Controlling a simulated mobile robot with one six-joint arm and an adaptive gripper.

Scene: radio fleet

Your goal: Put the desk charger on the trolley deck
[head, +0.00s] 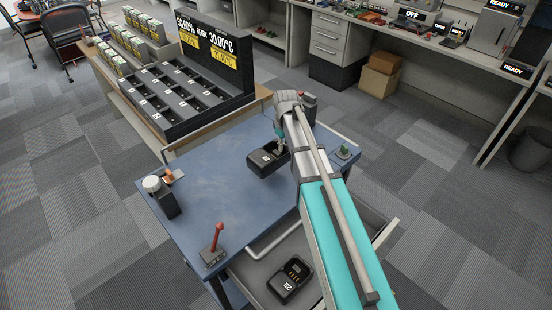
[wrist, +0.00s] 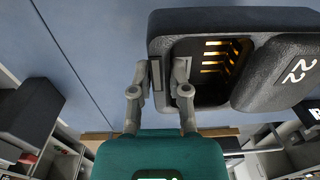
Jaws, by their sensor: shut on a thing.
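The black desk charger (head: 266,163) is at the middle of the blue trolley deck (head: 215,165), close to its surface; I cannot tell whether it touches. It also shows in the wrist view (wrist: 283,75), with gold contacts in an empty pocket and a number like 22. My gripper (head: 280,146) is shut on the charger's pocket wall, one finger inside and one outside; its fingers show in the wrist view (wrist: 169,85). My arm covers the deck's right part. A second desk charger (head: 290,281), marked 23, lies in the open drawer (head: 262,268) below.
A red-topped stand (head: 213,250), a dark block with a white knob (head: 160,195), and a small green item (head: 344,152) stand near the deck's edges. Behind is a black multi-bay rack (head: 180,95) with a display panel (head: 212,50). The deck's left middle is clear.

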